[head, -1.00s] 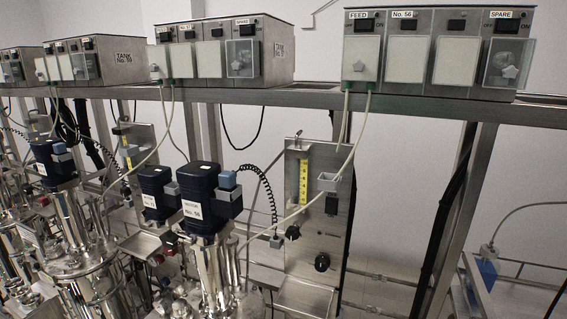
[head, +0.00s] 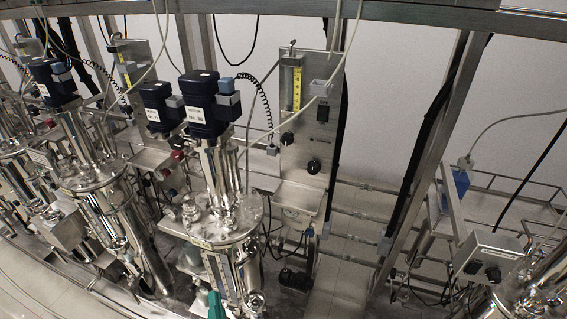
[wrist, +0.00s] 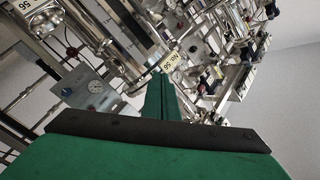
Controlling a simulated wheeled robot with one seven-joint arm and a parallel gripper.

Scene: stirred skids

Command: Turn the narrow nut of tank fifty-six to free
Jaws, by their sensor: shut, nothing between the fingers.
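Tank fifty-six (head: 243,212) stands left of centre in the head view, a shiny steel vessel with a crowded lid. Its dark blue motor (head: 202,108) sits on a steel column above. I cannot make out the narrow nut among the small steel fittings. My gripper (wrist: 160,88) is shut and empty, its green fingers together. It also shows at the bottom edge of the head view (head: 215,303), in front of the tank's lower body.
Other tanks (head: 95,175) stand to the left. A steel panel (head: 309,120) with a yellow-scaled gauge and black knobs is behind the tank. Pipes run low behind it. A steel cart (head: 515,205) and a control box (head: 489,255) are at the right.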

